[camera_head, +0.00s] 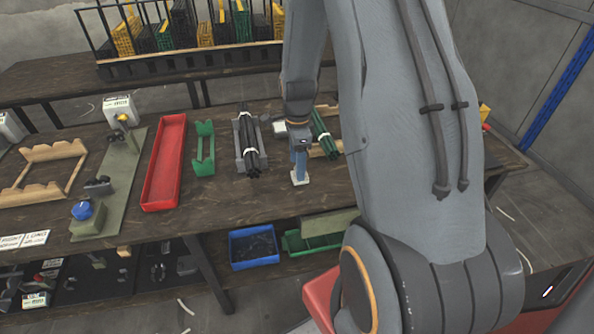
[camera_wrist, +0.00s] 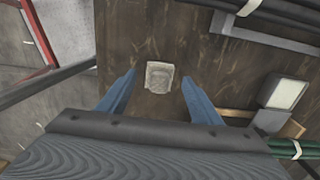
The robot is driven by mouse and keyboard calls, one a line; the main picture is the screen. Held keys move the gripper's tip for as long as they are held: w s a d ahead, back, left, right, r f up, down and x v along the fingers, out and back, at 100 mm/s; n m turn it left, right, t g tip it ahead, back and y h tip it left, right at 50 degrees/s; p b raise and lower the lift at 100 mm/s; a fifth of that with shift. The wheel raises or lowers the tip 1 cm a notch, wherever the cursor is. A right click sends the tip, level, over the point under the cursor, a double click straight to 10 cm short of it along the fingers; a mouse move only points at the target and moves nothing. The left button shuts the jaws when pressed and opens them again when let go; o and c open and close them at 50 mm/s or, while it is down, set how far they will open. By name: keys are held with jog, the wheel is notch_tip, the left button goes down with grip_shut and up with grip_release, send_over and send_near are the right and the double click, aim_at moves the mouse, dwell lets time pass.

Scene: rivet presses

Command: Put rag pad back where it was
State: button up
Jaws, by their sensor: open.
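A small pale beige pad, which looks like the rag pad (camera_wrist: 159,77), lies on the dark wooden bench, near its front edge in the head view (camera_head: 300,179). My gripper (camera_head: 299,161) points down just above it. In the wrist view the blue fingers are spread wide, one on each side of the pad, with clear gaps between. My gripper is open and empty. I cannot tell the exact height of the fingertips over the bench.
A grey holder with black rods (camera_head: 248,145) stands left of my gripper, and green rods (camera_head: 323,133) on a wooden rack stand right. Farther left are a green holder (camera_head: 203,150) and a red tray (camera_head: 164,163). A blue bin (camera_head: 253,247) sits on the lower shelf.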

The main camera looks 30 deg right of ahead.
notch_tip(320, 180, up, 8)
jog(key=b, duration=0.2)
jog(key=s+a+r+n+t, duration=0.1)
jog(key=s+a+r+n, duration=0.3)
jog(key=s+a+n, duration=1)
jog(key=s+n, duration=0.1)
jog(key=n, duration=0.6)
jog(key=shift+s+a+r, duration=0.15)
jog(key=shift+s, duration=0.05)
jog(key=shift+c, duration=0.6)
